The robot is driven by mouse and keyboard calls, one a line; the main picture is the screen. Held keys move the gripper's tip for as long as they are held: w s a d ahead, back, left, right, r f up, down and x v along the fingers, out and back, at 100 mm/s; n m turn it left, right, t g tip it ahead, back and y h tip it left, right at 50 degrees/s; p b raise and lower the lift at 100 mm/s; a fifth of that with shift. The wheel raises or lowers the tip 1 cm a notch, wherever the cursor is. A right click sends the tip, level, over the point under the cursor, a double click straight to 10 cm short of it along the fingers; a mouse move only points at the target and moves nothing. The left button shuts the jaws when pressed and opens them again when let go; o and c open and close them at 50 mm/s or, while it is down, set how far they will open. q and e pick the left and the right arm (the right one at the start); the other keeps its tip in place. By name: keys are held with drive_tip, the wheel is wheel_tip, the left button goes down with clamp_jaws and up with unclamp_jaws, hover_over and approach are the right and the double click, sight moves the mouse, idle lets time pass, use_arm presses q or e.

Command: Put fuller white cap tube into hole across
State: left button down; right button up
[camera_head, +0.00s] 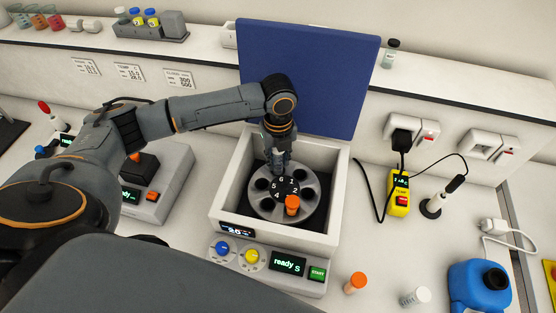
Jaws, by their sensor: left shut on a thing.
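The round grey rotor (259,204) sits in the open white centrifuge (228,187), with numbered dark holes around its hub. An orange cap tube (292,204) stands in the front-right hole, near numbers 2 and 3. My left gripper (279,163) points down at the back of the rotor, roughly across the hub from the orange cap. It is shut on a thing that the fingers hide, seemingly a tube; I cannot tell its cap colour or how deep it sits. A white cap tube (415,297) stands on the bench at the front right. My right gripper is out of view.
Another orange cap tube (355,282) stands on the bench right of the centrifuge. The raised blue lid (320,75) stands behind the rotor. A blue jug (480,286), yellow device (399,194) and cables occupy the right. A grey device (166,185) stands left.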

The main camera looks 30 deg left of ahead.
use_arm(q)
drive_tip(key=shift+r, duration=0.45)
drive_tip(key=c, duration=1)
unclamp_jaws()
drive_tip(key=shift+r, duration=0.1)
wheel_tip(320, 180, up, 12)
drive_tip(key=shift+f, duration=0.1)
